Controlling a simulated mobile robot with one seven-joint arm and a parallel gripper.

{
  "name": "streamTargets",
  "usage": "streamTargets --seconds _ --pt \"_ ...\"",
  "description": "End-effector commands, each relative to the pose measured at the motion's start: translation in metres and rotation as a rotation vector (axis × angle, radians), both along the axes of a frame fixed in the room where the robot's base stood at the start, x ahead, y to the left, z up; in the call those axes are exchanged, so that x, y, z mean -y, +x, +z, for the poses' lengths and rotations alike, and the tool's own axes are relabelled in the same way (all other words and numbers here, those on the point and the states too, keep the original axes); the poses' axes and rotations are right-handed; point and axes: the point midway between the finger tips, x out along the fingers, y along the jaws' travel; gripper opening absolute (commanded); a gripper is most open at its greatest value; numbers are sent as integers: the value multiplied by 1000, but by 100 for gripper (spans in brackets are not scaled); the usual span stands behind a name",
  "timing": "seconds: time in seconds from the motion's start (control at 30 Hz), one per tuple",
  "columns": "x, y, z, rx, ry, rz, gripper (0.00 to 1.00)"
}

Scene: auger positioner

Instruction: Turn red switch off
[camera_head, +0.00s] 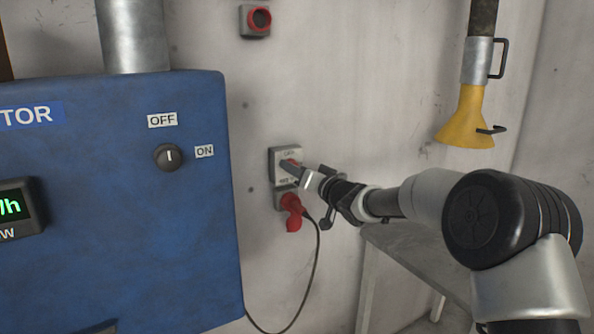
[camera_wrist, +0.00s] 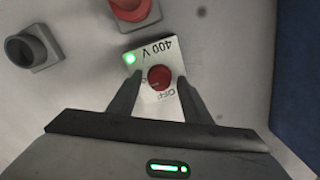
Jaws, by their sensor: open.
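The red switch (camera_wrist: 159,77) is a round red knob on a light plate (camera_wrist: 172,50) marked "400 V" and "OFF". A green light (camera_wrist: 130,59) glows at a corner of the plate in the wrist view. My gripper (camera_wrist: 160,82) is open, with one finger on each side of the red knob. Whether the fingers touch it I cannot tell. In the head view the switch box (camera_head: 275,155) is on the wall, and my gripper (camera_head: 290,166) reaches it from the right, hiding most of the knob.
A red plug (camera_head: 291,205) with a black cable hangs below the switch box. A blue cabinet (camera_head: 110,230) with an ON/OFF knob (camera_head: 168,157) stands at left. A red button (camera_head: 259,19) is higher on the wall. A yellow funnel (camera_head: 465,120) hangs at right above a table (camera_head: 410,245).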

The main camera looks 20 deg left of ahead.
Motion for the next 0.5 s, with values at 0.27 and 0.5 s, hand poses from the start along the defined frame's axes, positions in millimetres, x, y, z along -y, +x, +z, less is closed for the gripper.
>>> streamTargets --seconds 0.27,0.5 --pt "0 0 0 0 0 0 20" --pt "0 0 0 0 0 0 4"
